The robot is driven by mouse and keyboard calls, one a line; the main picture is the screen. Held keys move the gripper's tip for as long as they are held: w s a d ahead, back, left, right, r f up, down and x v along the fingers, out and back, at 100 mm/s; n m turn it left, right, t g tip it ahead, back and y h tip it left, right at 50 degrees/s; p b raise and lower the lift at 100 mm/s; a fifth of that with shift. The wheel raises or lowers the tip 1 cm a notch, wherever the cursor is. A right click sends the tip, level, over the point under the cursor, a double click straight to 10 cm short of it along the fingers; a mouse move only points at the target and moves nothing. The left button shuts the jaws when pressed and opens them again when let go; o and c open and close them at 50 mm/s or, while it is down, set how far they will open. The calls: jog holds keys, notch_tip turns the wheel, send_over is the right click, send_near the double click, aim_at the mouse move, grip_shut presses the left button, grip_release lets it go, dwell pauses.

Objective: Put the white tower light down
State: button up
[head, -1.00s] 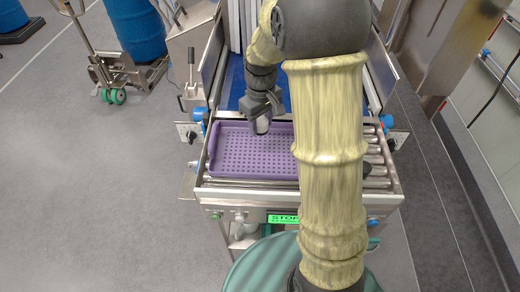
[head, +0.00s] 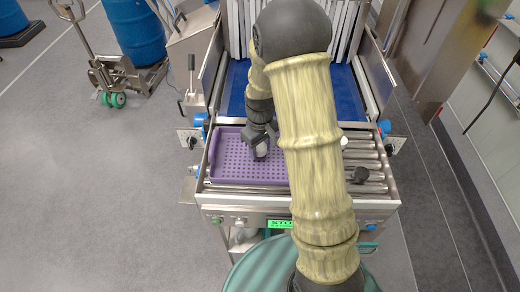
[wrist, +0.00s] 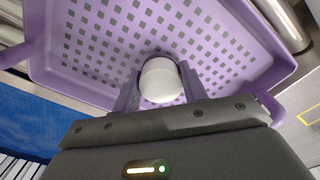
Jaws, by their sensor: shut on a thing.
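The white tower light (wrist: 160,80) is between the two fingers of my gripper (wrist: 159,92) in the wrist view, its round white end showing. In the head view my gripper (head: 261,147) is over the purple perforated tray (head: 231,165), towards its right part, and is shut on the light. The light's lower part is hidden, so I cannot tell whether it touches the tray floor. The tray's right side is hidden behind my arm in the head view.
The tray lies on metal rollers (head: 372,160) before a blue belt (head: 237,95) and white strip curtain. A dark round object (head: 360,174) and a small white object (head: 344,141) are on the right. The tray's left part is empty.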

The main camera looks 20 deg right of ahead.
aim_at(260, 147)
jog(key=shift+f, duration=0.9)
jog(key=shift+f, duration=0.15)
jog(key=o, duration=1.2)
jog(key=shift+c, duration=0.2)
notch_tip(260, 147, up, 12)
jog(key=b, duration=0.2)
jog(key=shift+r+b, duration=0.2)
jog(key=shift+b, duration=0.2)
jog(key=s+f+m+t, duration=0.2)
jog(key=s+m, duration=0.3)
jog(key=s, duration=0.9)
jog(key=shift+s+f+t, duration=0.15)
jog(key=shift+s+t, duration=0.1)
jog(key=shift+t, duration=0.05)
